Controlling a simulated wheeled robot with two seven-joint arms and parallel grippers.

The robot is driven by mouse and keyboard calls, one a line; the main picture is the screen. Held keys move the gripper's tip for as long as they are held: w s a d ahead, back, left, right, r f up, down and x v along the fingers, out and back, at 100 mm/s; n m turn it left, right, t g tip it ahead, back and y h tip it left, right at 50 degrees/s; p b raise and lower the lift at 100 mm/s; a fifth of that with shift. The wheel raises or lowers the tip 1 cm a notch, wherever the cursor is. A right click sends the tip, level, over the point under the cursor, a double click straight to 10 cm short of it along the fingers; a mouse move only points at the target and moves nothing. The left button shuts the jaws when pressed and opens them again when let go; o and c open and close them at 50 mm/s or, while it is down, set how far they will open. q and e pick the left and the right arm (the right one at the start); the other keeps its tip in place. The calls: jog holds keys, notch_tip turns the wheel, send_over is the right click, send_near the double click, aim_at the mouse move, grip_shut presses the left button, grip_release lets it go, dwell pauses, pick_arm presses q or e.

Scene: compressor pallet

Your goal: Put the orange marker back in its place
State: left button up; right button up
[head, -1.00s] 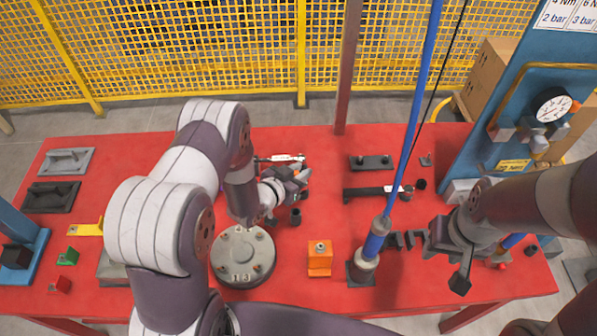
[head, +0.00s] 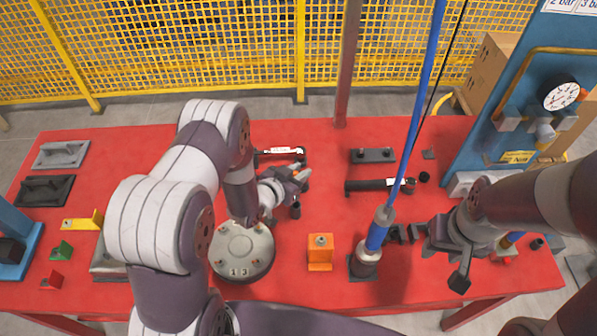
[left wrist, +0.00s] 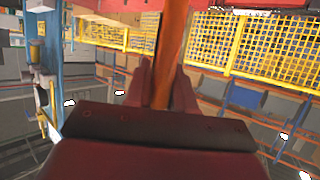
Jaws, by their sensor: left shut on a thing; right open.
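My left gripper (head: 294,182) is over the middle of the red table, beyond the round grey cover. It is shut on the orange marker. In the left wrist view the marker (left wrist: 171,45) is a long orange bar standing between the two fingers (left wrist: 160,85). My right gripper (head: 405,234) is open and low over the right part of the table, right of the blue-and-grey tool. I cannot make out the marker's place.
The round grey cover (head: 242,262) with bolts lies below my left forearm. An orange block (head: 320,248) and the hanging blue tool (head: 371,242) stand right of it. A blue gauge panel (head: 500,105) rises at the right.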

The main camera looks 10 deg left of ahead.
pick_arm(q)
jog(key=shift+f, duration=0.15)
jog(key=shift+f+b, duration=3.1)
jog(key=shift+f, duration=0.25)
jog(key=o, duration=1)
jog(key=b+v, duration=0.1)
jog(key=v, duration=1.1)
jog(key=shift+s+r, duration=0.25)
